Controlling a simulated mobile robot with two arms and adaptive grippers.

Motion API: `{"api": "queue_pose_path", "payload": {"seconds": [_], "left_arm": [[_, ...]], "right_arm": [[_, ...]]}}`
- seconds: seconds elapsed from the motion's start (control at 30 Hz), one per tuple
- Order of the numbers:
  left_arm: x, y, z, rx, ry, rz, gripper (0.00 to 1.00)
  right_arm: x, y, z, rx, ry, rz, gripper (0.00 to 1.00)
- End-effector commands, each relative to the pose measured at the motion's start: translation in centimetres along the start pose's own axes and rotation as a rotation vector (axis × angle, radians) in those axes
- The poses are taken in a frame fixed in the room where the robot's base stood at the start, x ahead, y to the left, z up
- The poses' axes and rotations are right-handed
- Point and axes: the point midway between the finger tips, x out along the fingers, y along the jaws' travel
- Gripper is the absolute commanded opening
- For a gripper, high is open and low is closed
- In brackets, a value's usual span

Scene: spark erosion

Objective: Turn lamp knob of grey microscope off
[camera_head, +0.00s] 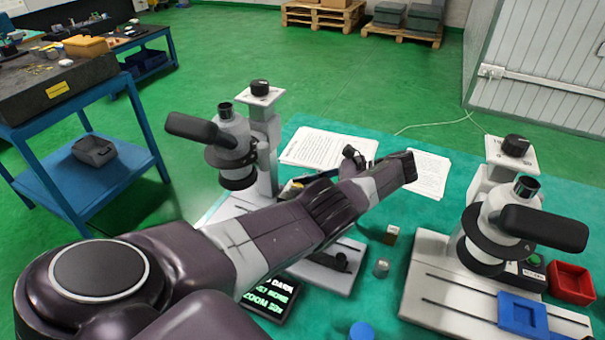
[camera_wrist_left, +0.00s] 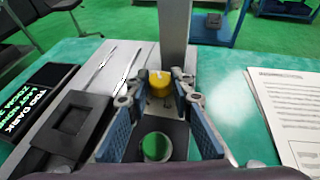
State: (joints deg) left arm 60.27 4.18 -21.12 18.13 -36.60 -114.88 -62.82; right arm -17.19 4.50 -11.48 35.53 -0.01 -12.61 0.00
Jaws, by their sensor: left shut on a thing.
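The grey microscope (camera_head: 262,140) stands left of centre in the head view. Its base and column also show in the left wrist view (camera_wrist_left: 176,30). My right gripper is in neither view.
A second, paler microscope (camera_head: 490,205) stands at the right, with a blue tray (camera_head: 522,315) and a red bin (camera_head: 571,283) by it. Papers (camera_head: 325,148) lie behind my left arm. A dark display (camera_head: 272,300) and a small metal cylinder (camera_head: 381,268) are nearby.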

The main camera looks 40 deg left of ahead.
Motion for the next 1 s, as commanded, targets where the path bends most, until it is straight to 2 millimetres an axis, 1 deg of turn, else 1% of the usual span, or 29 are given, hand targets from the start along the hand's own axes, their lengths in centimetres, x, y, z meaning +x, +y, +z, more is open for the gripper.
{"api": "queue_pose_path", "payload": {"seconds": [0.33,0.37,0.5,0.83,0.97,1.0], "left_arm": [[-0.1,-0.1,0.1,-0.002,0.000,0.000,0.00],[-0.1,-0.1,0.1,-0.002,0.000,-0.001,0.23],[0.0,-0.1,0.1,-0.001,0.000,0.000,0.39],[0.0,0.0,0.1,0.001,0.000,-0.003,0.39],[-0.1,0.1,0.3,0.009,-0.001,-0.019,0.39],[-0.1,0.1,0.4,0.012,0.000,-0.029,0.39]], "right_arm": [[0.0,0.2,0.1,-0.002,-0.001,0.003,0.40],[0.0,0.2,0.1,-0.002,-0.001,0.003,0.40],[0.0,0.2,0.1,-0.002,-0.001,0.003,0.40],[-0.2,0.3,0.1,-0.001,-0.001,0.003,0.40],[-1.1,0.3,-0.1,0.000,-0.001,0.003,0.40],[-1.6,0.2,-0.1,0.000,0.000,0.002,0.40]]}}
